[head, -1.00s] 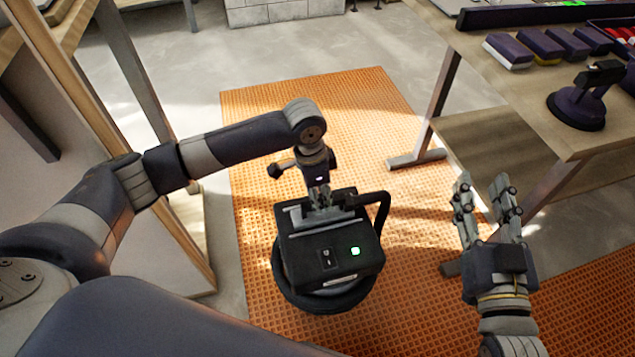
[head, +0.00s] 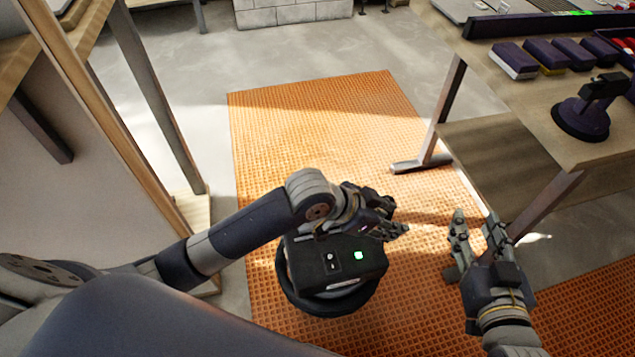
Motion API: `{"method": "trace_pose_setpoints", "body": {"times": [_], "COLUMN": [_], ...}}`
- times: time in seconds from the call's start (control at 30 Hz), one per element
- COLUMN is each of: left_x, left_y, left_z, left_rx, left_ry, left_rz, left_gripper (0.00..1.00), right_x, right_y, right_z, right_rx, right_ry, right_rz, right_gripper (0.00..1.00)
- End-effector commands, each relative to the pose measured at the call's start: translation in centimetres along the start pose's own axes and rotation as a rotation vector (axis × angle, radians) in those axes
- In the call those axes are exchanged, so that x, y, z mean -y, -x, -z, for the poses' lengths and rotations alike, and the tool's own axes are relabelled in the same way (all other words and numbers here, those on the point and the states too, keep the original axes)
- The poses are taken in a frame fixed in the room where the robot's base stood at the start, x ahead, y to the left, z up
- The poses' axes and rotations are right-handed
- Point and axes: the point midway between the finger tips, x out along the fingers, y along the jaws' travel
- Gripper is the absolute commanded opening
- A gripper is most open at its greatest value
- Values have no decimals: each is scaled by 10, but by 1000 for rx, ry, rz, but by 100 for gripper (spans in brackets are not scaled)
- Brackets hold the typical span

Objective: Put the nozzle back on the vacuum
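The vacuum (head: 318,266) stands on the orange mat, a dark box-shaped unit on a round black base, with a switch and a lit green light on its face. My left gripper (head: 398,215) is over its back right part, pointing right. Its fingers look spread with nothing visible between them. The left arm hides the vacuum's top and the black loop at its side. My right gripper (head: 477,222) is open and empty, to the right of the vacuum and beside the workbench. I cannot make out the nozzle.
The mat behind the vacuum is clear. A wooden frame (head: 120,130) stands at left.

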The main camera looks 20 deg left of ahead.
Motion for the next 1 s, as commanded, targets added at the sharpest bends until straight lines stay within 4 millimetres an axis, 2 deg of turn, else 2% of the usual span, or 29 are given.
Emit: {"method": "trace_pose_setpoints", "body": {"times": [0.03, 0.07, 0.23, 0.4, 0.5, 0.6, 0.73, 1.0], "left_x": [-9, -9, 6, 37, 50, 56, 60, 60], "left_y": [6, 11, 56, 114, 142, 160, 168, 168], "left_z": [7, 12, 22, 4, -10, -18, -22, -22], "left_rx": [-81, -127, -350, -479, -511, -524, -531, -530], "left_ry": [46, 68, 202, 291, 310, 315, 314, 313], "left_rz": [18, 39, 207, 421, 523, 584, 615, 613], "left_gripper": [37, 37, 37, 37, 37, 37, 37, 37], "right_x": [0, 0, 0, 0, 0, 0, 0, 0], "right_y": [0, 0, 0, 0, 0, 0, 0, 0], "right_z": [0, 0, 0, 0, 0, 0, 0, 0], "right_rx": [0, 0, -1, -1, -1, -1, -1, -1], "right_ry": [0, 0, 0, 0, 0, 0, 0, -1], "right_rz": [0, 0, 0, 0, 0, 0, 0, 0], "right_gripper": [40, 40, 40, 40, 40, 40, 40, 40]}}
